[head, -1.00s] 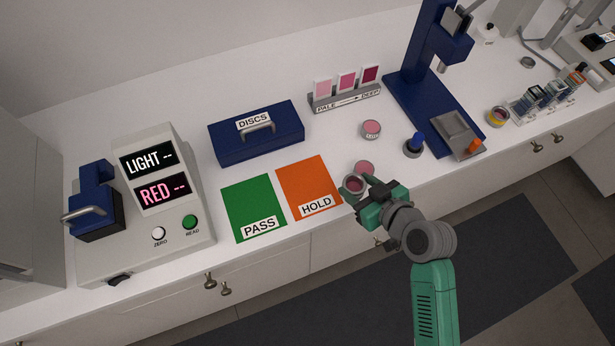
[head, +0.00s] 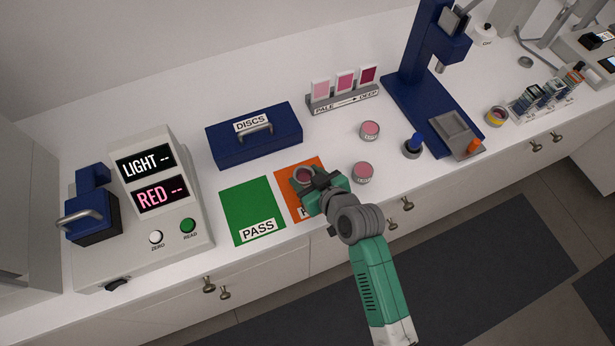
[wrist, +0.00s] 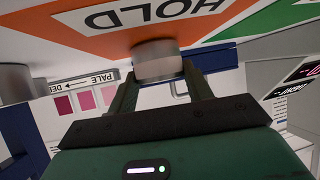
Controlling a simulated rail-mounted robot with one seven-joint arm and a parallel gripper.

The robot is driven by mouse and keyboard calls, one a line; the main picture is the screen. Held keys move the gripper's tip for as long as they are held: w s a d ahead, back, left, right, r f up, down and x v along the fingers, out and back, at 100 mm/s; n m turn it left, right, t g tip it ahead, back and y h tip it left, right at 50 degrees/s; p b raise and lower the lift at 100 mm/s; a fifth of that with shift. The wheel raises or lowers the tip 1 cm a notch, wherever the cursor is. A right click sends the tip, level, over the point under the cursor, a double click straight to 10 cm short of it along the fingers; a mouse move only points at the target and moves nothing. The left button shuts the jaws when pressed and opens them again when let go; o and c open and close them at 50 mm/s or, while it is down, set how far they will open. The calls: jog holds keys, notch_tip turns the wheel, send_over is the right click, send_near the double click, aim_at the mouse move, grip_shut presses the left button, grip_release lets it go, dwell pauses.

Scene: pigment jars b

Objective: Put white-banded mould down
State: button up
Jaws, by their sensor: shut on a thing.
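The mould (head: 303,176), a short round grey cup with dark pink contents, is in my gripper (head: 311,185) over the orange HOLD mat (head: 285,185). In the wrist view the mould (wrist: 157,60) sits between the two fingers, upright relative to the mat, with a pale band around its side. It is at or very close to the mat (wrist: 105,42); I cannot tell whether it touches. The gripper and wrist cover part of the HOLD label.
The green PASS mat (head: 250,205) lies to the left, empty. Two pink moulds (head: 363,172) (head: 370,130) stand to the right. A blue DISCS box (head: 255,145) stands behind, and the meter (head: 150,240) is at the left.

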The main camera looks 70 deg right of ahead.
jog(key=shift+f, duration=0.1)
jog(key=o, duration=1.1)
jog(key=shift+s+a+r, duration=0.1)
jog(key=shift+s+r, duration=0.05)
jog(key=shift+r, duration=0.15)
jog(key=p+v, duration=0.1)
jog(key=v, duration=1)
jog(key=shift+s+a, duration=0.15)
jog(key=shift+s, duration=0.15)
